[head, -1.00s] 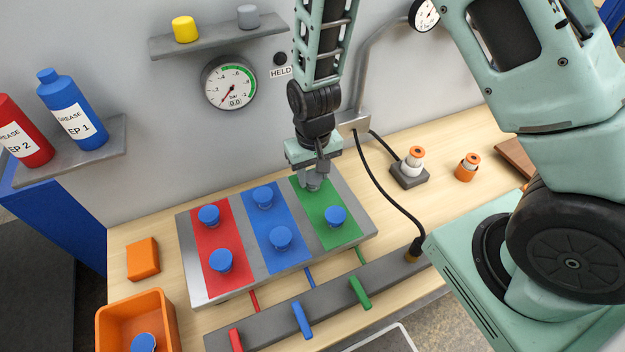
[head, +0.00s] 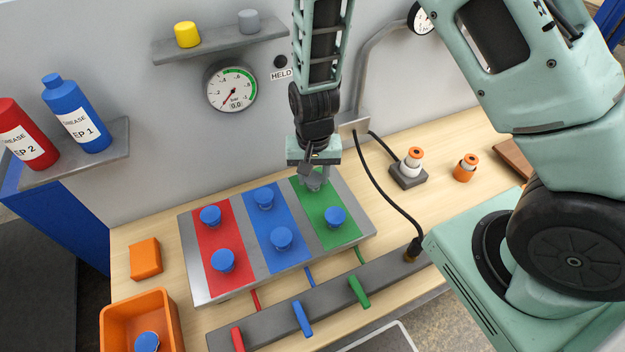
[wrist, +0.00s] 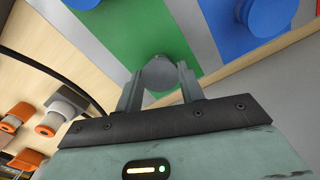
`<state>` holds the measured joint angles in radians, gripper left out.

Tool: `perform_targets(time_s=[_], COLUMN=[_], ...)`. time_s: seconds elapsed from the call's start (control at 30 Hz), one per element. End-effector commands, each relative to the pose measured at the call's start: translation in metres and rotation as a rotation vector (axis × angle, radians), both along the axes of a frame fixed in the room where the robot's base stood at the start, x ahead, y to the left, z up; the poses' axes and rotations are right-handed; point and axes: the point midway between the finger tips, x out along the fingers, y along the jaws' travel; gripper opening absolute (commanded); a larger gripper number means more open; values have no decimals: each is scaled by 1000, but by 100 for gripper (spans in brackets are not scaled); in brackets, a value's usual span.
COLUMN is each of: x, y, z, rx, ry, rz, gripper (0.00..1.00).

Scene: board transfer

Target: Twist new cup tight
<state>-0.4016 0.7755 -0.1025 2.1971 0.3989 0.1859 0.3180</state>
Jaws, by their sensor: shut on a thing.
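A grey cup (head: 315,179) stands at the back of the green strip (head: 318,212) on the board (head: 190,245). My gripper (head: 312,172) points down over it and is shut on it. In the wrist view the grey cup (wrist: 160,75) sits between the two fingers of my gripper (wrist: 160,88). The cup's lower end is hidden, so I cannot tell how it is seated. A blue cup (head: 335,216) stands at the front of the green strip. Several other blue cups stand on the red (head: 223,240) and blue (head: 270,222) strips.
An orange bin (head: 172,305) with a blue cup (head: 146,342) is at the front left, near an orange block (head: 146,258). A gauge (head: 232,86) and a shelf (head: 220,42) with yellow and grey cups are on the wall. A black hose (head: 385,195) runs right of the board.

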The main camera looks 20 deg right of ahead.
Motion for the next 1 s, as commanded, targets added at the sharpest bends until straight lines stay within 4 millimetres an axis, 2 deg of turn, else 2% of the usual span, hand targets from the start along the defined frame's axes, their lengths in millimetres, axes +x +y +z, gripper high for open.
perform_targets(time_s=[0.4, 0.77, 1.0], x=[-1, 0, 0], y=[0, 0, 0], z=[1, 0, 3], rx=[-2, -1, -1], ry=[2, 0, 0], rz=[-350, -376, -571], gripper=[15, 15, 15])
